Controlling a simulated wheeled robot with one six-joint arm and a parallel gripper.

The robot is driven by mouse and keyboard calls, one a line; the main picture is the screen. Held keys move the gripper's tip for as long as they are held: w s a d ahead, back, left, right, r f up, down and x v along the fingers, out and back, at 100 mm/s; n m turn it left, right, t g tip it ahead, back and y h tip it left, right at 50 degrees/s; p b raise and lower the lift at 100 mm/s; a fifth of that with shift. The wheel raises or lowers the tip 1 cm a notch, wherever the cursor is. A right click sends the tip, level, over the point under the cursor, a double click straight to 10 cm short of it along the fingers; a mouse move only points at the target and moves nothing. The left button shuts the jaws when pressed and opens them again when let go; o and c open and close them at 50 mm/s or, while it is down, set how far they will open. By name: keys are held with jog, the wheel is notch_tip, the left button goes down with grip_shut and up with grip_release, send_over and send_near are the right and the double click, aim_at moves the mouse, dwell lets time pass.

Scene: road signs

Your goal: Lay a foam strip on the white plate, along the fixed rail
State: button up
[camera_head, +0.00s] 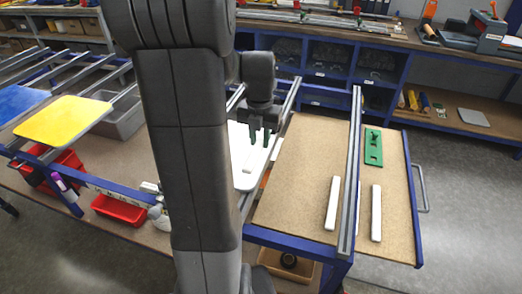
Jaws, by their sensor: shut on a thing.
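White on white, I cannot tell whether the strip touches the plate. A metal rail (287,107) runs along the plate's right side. My arm hides the left part of the plate. Two more white foam strips, one nearer the plate (333,203) and one further right (376,212), lie on the brown board on either side of a long profile.
The brown board (290,190) carries the long metal profile (350,170) and a green fixture (373,147). A yellow panel (63,120), a blue panel (18,102) and a red bin (118,208) are at left. Shelves (325,60) stand behind.

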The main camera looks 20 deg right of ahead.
aim_at(260, 160)
jog(key=shift+f, duration=2.7)
jog(key=shift+f, duration=0.25)
jog(key=o, duration=1)
jog(key=shift+r, duration=0.1)
jog(key=shift+c, duration=0.2)
jog(key=shift+r, duration=0.1)
notch_tip(260, 160, up, 12)
jog(key=shift+r, duration=0.1)
